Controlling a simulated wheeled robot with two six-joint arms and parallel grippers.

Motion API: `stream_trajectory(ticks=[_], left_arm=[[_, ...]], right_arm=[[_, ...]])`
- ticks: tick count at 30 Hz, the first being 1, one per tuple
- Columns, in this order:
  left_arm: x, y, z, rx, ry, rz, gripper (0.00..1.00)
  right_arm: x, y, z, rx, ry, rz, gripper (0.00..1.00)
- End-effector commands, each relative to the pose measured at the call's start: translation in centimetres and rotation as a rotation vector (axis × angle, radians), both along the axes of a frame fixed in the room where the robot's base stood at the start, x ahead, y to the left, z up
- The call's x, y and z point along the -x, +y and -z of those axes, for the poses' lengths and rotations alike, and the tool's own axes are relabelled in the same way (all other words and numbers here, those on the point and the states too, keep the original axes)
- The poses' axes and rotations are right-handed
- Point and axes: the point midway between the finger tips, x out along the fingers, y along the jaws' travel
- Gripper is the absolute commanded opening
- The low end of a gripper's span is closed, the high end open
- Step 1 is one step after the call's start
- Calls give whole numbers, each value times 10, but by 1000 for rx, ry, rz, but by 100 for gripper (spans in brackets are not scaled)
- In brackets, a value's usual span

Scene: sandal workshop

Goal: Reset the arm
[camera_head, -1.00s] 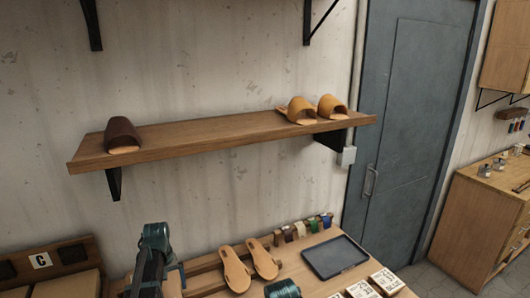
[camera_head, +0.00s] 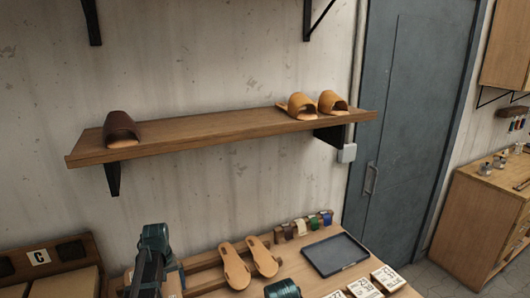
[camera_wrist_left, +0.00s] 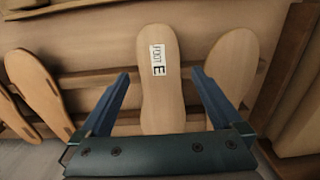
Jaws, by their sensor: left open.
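My left arm comes in at the bottom left of the head view, low over the bench. In the left wrist view my left gripper (camera_wrist_left: 160,85) is open, its two blue fingers apart. A pale sole with a label reading "FOOT E" (camera_wrist_left: 161,95) shows between and beyond the fingers, and nothing is clamped. Another pale sole (camera_wrist_left: 231,65) lies to its right. Part of a teal arm link of mine shows at the bottom centre of the head view; the right gripper itself is not seen.
A wall shelf (camera_head: 200,137) holds a dark brown sandal (camera_head: 121,128) and two tan sandals (camera_head: 300,105). On the bench are two tan soles (camera_head: 234,266), a dark tray (camera_head: 335,254), labelled white cards (camera_head: 387,278) and coloured rolls (camera_head: 300,227). A grey door (camera_head: 405,110) stands right.

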Motion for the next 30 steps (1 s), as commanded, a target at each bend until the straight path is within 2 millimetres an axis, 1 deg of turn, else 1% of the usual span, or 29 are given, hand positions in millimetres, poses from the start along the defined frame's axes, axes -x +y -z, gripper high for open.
stream_trajectory(ticks=[1,3,15,18,23,30], left_arm=[[18,-2,-1,0,1,-1,100],[32,-3,-1,0,1,-2,100],[107,-8,-8,0,1,-1,100],[121,-8,-10,0,1,-2,100],[131,-8,-10,0,1,-1,100],[131,-8,-10,0,1,-1,100]], right_arm=[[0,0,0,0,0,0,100],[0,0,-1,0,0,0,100],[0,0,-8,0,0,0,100],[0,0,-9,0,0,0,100],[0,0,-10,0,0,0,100],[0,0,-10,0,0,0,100]])
